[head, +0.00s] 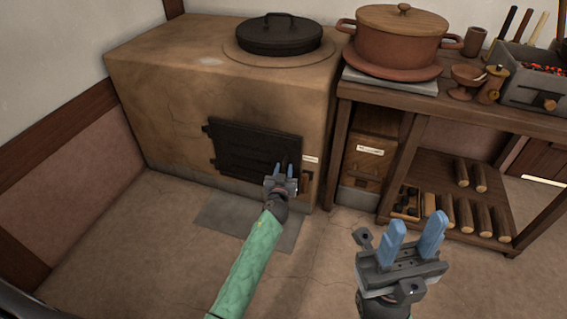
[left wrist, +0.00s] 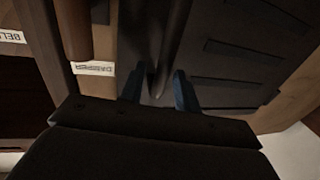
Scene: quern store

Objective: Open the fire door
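The fire door (head: 245,146) is a black metal plate on the front of the clay stove, shut against it, with hinge tabs on its left edge. It also shows in the left wrist view (left wrist: 245,60). My left gripper (head: 282,172) is at the door's lower right part. In the left wrist view its two blue fingers (left wrist: 158,90) stand apart, with a dark upright bar (left wrist: 153,50), seemingly the door handle, between them. I cannot tell whether they touch it. My right gripper (head: 415,240) is open and empty, over the floor at the front right.
The clay stove (head: 150,80) has a black lid (head: 280,36) on top. A damper label (head: 311,159) sits right of the door. A wooden bench (head: 450,112) with a lidded pot (head: 398,45) stands at right, logs (head: 465,215) below. The floor left of my arm is clear.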

